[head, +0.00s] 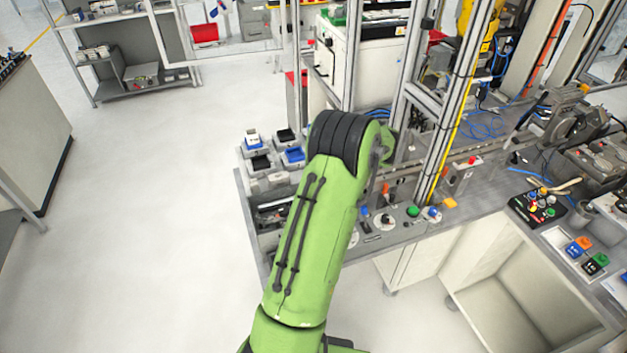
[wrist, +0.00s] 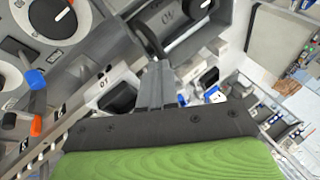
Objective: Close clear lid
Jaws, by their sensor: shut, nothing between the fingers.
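My gripper (wrist: 156,68) shows in the wrist view as two grey fingers pressed together, with nothing between them. Its tips are over the bench fixtures, near a dark unit with a black handle-like part (wrist: 170,20). I cannot tell whether they touch it. I cannot make out the clear lid for certain in either view, nor whether it is open. In the head view my green arm reaches over the bench's near-left corner and hides the gripper and part of the bench.
Grey bins with blue and black contents (head: 293,156) stand at the bench's left. A green button (head: 413,211) and other controls line its front edge. A metal upright with a yellow strip (head: 455,110) rises close right of my arm. Open floor (head: 150,220) lies left.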

